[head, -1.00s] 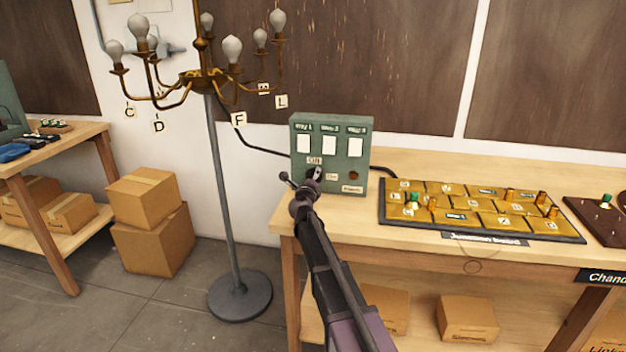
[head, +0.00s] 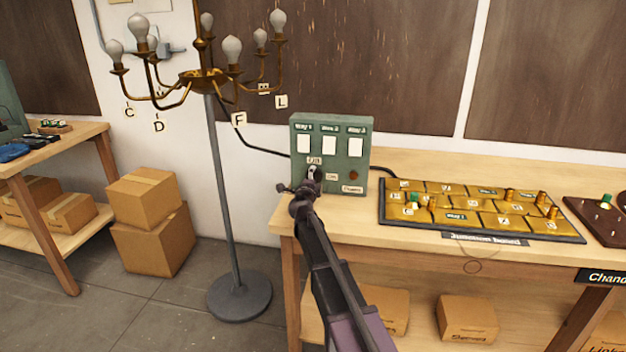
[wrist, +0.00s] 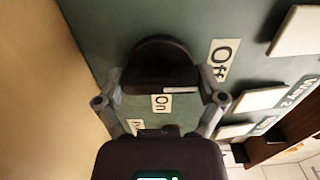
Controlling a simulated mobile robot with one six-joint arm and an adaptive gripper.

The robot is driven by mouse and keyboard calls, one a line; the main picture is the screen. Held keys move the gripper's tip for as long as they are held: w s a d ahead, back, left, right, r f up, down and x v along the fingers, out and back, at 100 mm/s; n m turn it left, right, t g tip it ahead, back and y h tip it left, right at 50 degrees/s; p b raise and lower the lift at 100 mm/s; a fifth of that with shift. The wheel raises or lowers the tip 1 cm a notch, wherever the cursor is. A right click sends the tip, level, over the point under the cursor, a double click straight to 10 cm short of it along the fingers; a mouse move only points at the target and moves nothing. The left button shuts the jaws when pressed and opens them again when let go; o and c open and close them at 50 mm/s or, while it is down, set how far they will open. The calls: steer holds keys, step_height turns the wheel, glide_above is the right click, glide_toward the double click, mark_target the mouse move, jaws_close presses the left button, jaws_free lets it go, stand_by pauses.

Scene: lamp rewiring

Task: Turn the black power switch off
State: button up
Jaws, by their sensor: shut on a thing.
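The black power switch (wrist: 158,58) is a round knob with a raised bar on the front of a green panel box (head: 300,173). The wrist view shows my gripper (wrist: 164,86) shut on it, one finger at each end of the bar. A white mark shows near the bar's right end. The "Off" label (wrist: 220,60) is right of the knob there, and the "On" label (wrist: 160,103) is just below the bar. In the head view, my gripper (head: 312,177) covers most of the knob, with the "Off" label above it and "On" to its right.
The box has three white switch plates (head: 329,146) above and a brown round part (head: 354,175) at right. A junction board (head: 480,238) with gold tiles lies right on the wooden bench (head: 400,167). A chandelier (head: 207,80) on a stand is at left.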

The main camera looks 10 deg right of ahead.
steer(key=shift+w, duration=0.1)
steer(key=o, duration=0.8)
steer(key=shift+s, duration=0.2)
steer(key=v, duration=1.1)
steer(key=shift+s+a, duration=0.1)
steer(key=shift+s, duration=0.3)
